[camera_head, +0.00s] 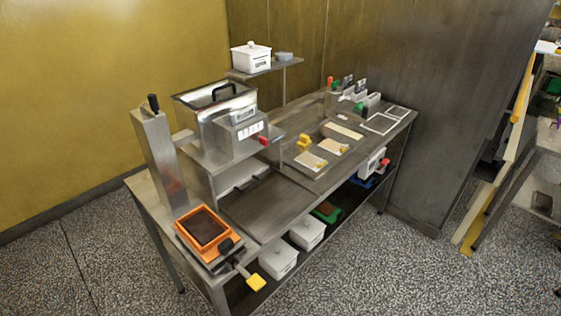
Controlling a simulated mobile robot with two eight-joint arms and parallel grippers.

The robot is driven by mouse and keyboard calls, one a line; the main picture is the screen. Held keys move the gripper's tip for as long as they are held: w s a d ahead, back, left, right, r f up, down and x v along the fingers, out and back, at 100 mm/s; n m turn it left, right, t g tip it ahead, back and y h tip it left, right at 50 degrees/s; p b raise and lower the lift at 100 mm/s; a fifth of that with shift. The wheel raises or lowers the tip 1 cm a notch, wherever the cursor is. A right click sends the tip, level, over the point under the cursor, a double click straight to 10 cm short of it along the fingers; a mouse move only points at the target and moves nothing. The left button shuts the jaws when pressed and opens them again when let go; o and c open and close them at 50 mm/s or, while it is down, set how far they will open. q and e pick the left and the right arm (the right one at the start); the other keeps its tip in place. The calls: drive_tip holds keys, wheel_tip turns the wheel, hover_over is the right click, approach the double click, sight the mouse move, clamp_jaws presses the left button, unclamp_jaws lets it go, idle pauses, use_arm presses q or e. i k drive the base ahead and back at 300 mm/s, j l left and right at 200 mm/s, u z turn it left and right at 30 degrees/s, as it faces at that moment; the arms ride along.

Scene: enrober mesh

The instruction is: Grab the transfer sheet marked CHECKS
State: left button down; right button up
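No marking that reads CHECKS is legible in the head view, so I cannot tell which item is the transfer sheet. Several flat pale pieces lie on the right half of the steel bench (345,165): a front cream piece (310,160), a second cream piece (333,147) and a longer cream strip (343,130). A pale-edged flat rectangle (380,123) lies farther right, with a smaller one (397,112) beyond it. Several upright items with coloured parts (348,83) stand at the back of the bench. Neither of my grippers is in view.
A steel tank machine (217,115) stands on the bench's left half. An orange-framed tray (203,227) with dark contents sits at the front left end. White lidded tubs (278,261) stand on the lower shelf. Speckled floor (375,265) is clear in front.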

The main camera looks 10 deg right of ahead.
sight(311, 158)
drive_tip(key=l+u, duration=0.2)
drive_tip(key=u, duration=0.2)
drive_tip(key=i+l+u, duration=0.1)
drive_tip(key=l+u, duration=0.45)
drive_tip(key=u, duration=0.25)
drive_tip(key=l+u, duration=0.25)
drive_tip(key=l, duration=0.25)
drive_tip(key=k+l+u, duration=0.2)
drive_tip(key=l, duration=0.3)
